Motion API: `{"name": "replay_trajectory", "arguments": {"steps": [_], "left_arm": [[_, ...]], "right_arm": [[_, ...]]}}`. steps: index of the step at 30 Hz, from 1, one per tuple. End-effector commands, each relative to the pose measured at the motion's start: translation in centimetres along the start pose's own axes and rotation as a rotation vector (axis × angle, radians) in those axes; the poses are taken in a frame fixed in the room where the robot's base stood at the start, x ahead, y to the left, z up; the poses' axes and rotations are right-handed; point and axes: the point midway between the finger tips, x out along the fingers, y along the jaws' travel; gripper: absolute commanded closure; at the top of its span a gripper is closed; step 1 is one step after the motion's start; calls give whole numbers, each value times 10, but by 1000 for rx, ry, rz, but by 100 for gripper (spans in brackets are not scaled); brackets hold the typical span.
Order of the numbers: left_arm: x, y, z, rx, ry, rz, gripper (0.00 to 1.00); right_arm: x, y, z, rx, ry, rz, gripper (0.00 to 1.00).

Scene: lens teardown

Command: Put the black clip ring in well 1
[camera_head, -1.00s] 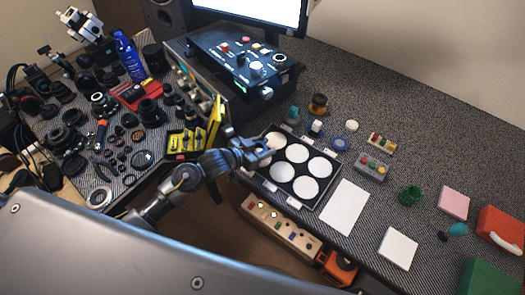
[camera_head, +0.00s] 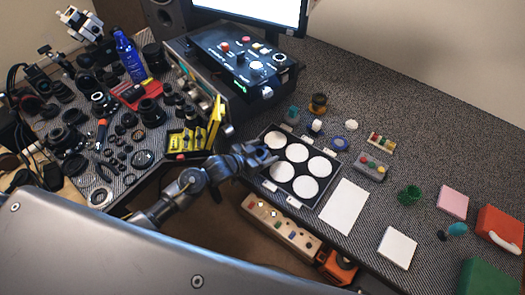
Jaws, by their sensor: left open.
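The black tray (camera_head: 260,180) has round white wells and stands on the desk at the centre. My left gripper (camera_head: 268,160) is open over the tray's left end and covers part of a well there. I cannot make out anything between its fingers. I cannot pick out the black clip ring for certain; the tray's visible wells look empty. No well number can be read, so I cannot tell which is well 1. My right gripper is not in view.
Many dark lens parts and rings cover the left desk, near a blue bottle (camera_head: 130,58). A control box (camera_head: 235,60) stands behind the tray. A power strip (camera_head: 280,227) is in front.

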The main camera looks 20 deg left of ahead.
Motion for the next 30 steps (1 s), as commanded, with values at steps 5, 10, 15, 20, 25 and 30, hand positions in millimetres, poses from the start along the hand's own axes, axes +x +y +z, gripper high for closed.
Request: {"name": "replay_trajectory", "arguments": {"steps": [5, 10, 15, 20, 25, 30], "left_arm": [[-1, 0, -3, 0, 0, 0, 25], [-22, 0, -2, 1, -1, 0, 25], [-59, 0, -2, 3, -2, 0, 25], [-90, 0, -2, 2, -1, 0, 25], [-112, 0, -2, 0, -1, 0, 25], [-121, 0, -3, -1, -1, 1, 25]], "right_arm": [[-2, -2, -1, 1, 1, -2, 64], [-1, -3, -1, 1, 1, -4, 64], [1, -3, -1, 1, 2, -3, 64], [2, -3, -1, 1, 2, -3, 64], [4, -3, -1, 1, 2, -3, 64], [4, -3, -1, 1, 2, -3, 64]]}}
